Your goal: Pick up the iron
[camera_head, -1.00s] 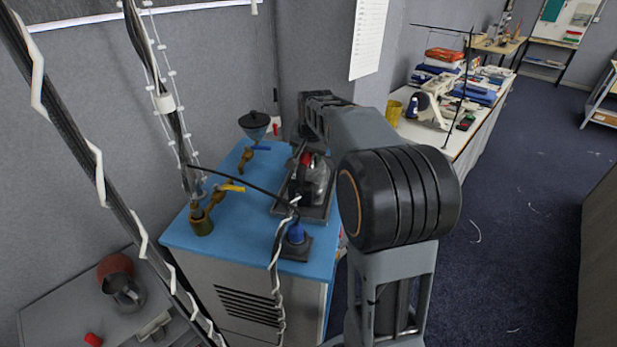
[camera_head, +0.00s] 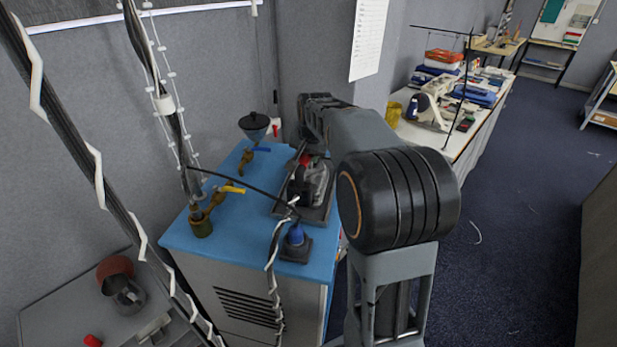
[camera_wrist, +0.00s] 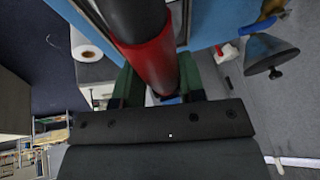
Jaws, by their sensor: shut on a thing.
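The iron (camera_head: 312,184), dark and grey with a red part, is at the dark stand (camera_head: 318,214) on the blue-topped cabinet in the head view. I cannot tell whether it touches the stand. In the wrist view its red and black handle (camera_wrist: 150,55) runs between the green fingers of my gripper (camera_wrist: 157,82). My gripper is shut on this handle. In the head view my arm hides part of the iron, and the fingers are not clear there.
A blue-and-black object (camera_head: 295,243) sits at the cabinet's (camera_head: 225,248) front edge. Brass valves (camera_head: 218,195) and a funnel (camera_head: 256,125) stand left and behind. A dark cable crosses the blue top. A long cluttered table (camera_head: 470,145) stands to the right, with open floor beyond it.

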